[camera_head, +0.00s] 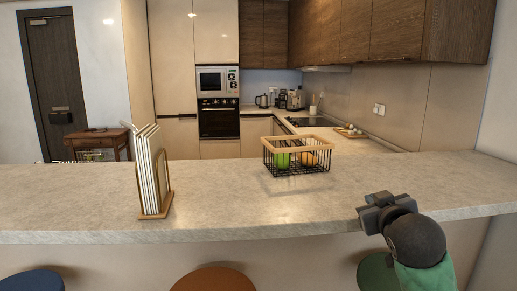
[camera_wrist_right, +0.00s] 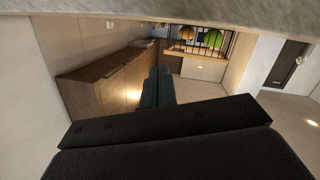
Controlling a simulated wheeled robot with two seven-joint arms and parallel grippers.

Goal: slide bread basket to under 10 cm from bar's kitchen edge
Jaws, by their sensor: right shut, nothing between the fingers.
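The bread basket (camera_head: 297,165) is a black wire basket with a light wooden rim, holding a green and an orange round item. It stands upright on the pale stone bar (camera_head: 235,212), right of the middle, close to the bar's far, kitchen-side edge. My right gripper (camera_head: 372,213) is shut and empty at the bar's near edge, to the right of and nearer than the basket, apart from it. In the right wrist view, its fingers (camera_wrist_right: 158,88) are together, and part of the basket (camera_wrist_right: 230,45) shows at the top. My left gripper is not in view.
A wooden holder with upright white boards or books (camera_head: 153,175) stands on the bar at left. The bar between it and the basket is clear. Stools (camera_head: 212,279) stand along the near side. A counter with a tray (camera_head: 351,132) lies beyond the bar.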

